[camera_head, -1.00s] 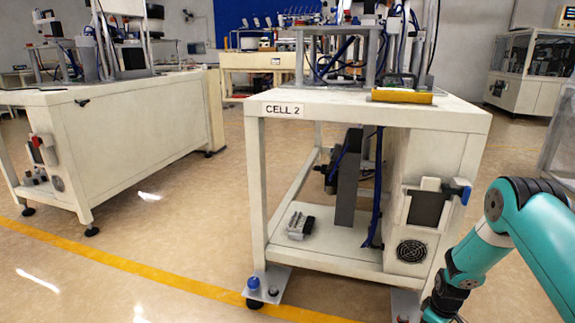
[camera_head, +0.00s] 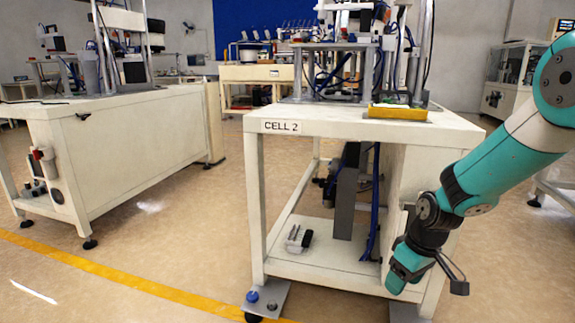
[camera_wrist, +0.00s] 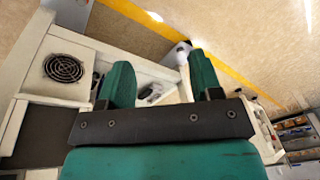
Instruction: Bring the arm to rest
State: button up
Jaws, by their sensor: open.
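My arm (camera_head: 510,155) reaches in from the right side of the head view and slopes down to the left. My gripper (camera_head: 402,272) hangs low in front of the right part of the CELL 2 bench (camera_head: 345,122), below its top. In the wrist view, the gripper's two teal fingers (camera_wrist: 160,82) stand apart with nothing between them. Behind them show the bench's lower shelf and a round fan grille (camera_wrist: 63,68). Whether the gripper touches the bench cannot be told.
A yellow tray (camera_head: 398,112) lies near the bench top's front edge, with fixtures behind it. A grey block (camera_head: 299,238) lies on the lower shelf. Another bench (camera_head: 125,150) stands at left. Open floor (camera_head: 150,225) with a yellow line lies between and in front.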

jog(key=s+a+r+y+p, duration=0.1)
jog(key=s+a+r, duration=0.6)
jog(key=s+r, duration=0.55)
jog(key=s+a+r+y+p, duration=0.1)
jog(key=s+r, duration=0.4)
jog(key=s, duration=0.2)
jog(key=s+a+r+p, duration=0.2)
jog(key=s+r, duration=0.2)
jog(key=s, duration=0.3)
notch_tip(320, 180, up, 36)
jog(key=p, duration=3.6)
jog(key=shift+r+n+g, duration=0.2)
jog(key=shift+n+g, duration=0.1)
